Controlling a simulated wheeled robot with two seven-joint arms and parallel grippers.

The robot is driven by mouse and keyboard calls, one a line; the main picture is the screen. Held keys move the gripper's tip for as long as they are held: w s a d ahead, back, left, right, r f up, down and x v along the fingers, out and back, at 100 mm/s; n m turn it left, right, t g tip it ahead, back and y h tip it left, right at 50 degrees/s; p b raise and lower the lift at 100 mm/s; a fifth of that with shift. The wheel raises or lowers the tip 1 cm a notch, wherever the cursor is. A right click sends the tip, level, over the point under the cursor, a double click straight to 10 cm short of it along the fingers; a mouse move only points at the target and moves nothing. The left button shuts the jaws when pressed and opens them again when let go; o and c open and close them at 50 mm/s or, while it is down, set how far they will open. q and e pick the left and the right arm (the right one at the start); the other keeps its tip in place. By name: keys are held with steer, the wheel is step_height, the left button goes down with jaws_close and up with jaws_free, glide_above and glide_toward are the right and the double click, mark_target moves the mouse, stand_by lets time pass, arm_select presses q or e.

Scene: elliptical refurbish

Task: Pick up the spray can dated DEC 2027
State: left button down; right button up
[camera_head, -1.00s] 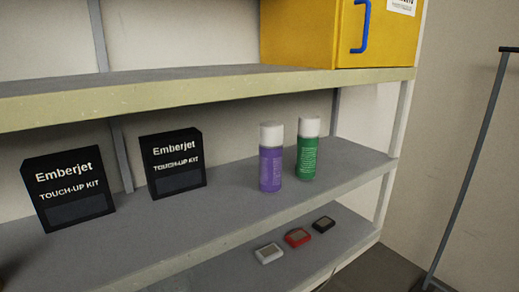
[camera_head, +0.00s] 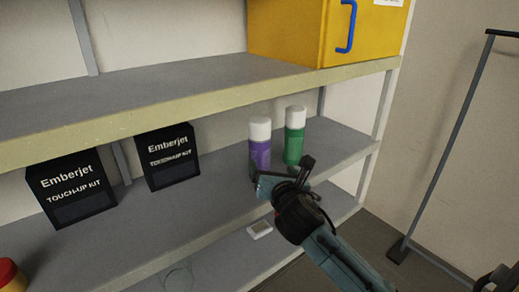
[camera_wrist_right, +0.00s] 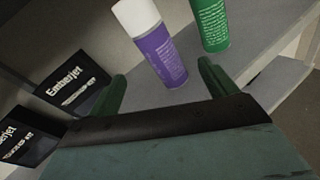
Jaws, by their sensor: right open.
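A purple spray can with a white cap (camera_head: 260,143) stands upright on the middle shelf. A green spray can with a white cap (camera_head: 295,136) stands just to its right. Small print shows on both cans, but no date is readable. My right gripper (camera_head: 282,170) is in front of the cans, open and empty, and hides the lower part of the purple can. In the right wrist view, the purple can (camera_wrist_right: 152,45) is ahead between the two open fingers (camera_wrist_right: 163,85), and the green can (camera_wrist_right: 211,24) is beyond the right finger. My left gripper is not in view.
Two black Emberjet touch-up kit boxes (camera_head: 71,188) (camera_head: 167,157) stand left on the same shelf. The upper shelf (camera_head: 200,106) overhangs the cans and bears a yellow cabinet (camera_head: 290,30). A small white device (camera_head: 260,229) lies on the lower shelf.

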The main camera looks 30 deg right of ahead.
mark_target(264, 138)
steer(key=w+d+r+n, duration=0.1)
steer(key=w, duration=0.1)
steer(key=w+d+r+n+t, duration=0.1)
steer(key=w, duration=0.2)
steer(key=w+d+r+n, duration=0.1)
steer(key=w, duration=0.2)
steer(key=shift+w+d+r+t+p, duration=0.1)
steer(key=shift+w+r+t+p, duration=0.2)
steer(key=shift+p, duration=0.1)
steer(key=shift+a+p+x, duration=0.15)
steer(key=shift+p+x, duration=0.1)
steer(key=shift+x, duration=1.05)
steer(key=shift+a+p+x, duration=0.15)
steer(key=shift+p+x, duration=0.05)
steer(key=shift+x, duration=1.1)
steer(key=shift+w+d, duration=0.2)
steer(key=shift+w, duration=0.35)
steer(key=c, duration=1.7)
steer(key=shift+r, duration=0.1)
steer(key=shift+c, duration=0.6)
steer(key=shift+r, duration=0.1)
